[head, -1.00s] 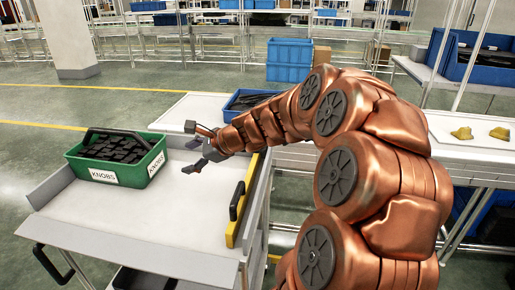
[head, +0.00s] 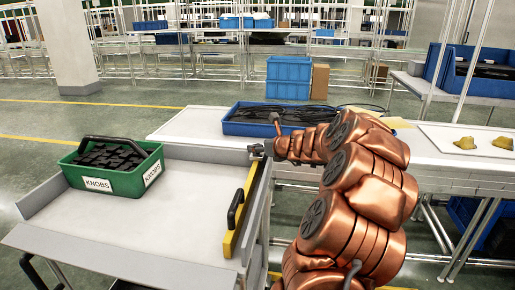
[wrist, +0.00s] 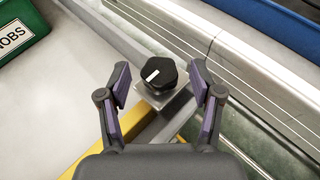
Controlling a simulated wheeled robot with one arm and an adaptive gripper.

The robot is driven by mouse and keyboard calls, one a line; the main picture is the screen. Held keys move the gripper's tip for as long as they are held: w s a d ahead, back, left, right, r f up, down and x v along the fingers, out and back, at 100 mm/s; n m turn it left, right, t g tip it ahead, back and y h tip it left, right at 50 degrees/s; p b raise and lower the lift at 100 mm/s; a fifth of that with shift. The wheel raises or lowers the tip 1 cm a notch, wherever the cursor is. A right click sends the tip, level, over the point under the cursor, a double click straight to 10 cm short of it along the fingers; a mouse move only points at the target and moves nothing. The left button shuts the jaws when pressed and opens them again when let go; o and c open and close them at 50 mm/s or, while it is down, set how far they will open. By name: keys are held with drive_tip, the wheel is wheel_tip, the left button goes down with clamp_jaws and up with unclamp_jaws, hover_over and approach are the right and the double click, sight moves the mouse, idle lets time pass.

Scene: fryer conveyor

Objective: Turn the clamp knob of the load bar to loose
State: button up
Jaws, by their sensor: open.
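The clamp knob (wrist: 159,72) is black and faceted, with a white pointer mark towards the left in the wrist view. It sits on a small metal block (wrist: 178,101) at the end of the yellow load bar (wrist: 92,157). In the head view the load bar (head: 247,200), with its black handle (head: 235,209), lies along the cart's right edge. My gripper (wrist: 160,80) is open, one finger on each side of the knob in the picture, with visible gaps. Its depth relative to the knob is hard to tell. In the head view my gripper (head: 259,151) is over the bar's far end, hiding the knob.
A green KNOBS bin (head: 115,168) stands on the cart (head: 165,220) at left. A conveyor table (head: 190,124) with a blue tray (head: 240,129) of dark items runs behind the cart. Yellow pieces (head: 466,143) lie at right. The cart's middle is clear.

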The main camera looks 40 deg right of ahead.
drive_tip(key=shift+x, duration=1)
drive_tip(key=shift+c, duration=0.2)
drive_tip(key=c, duration=1.1)
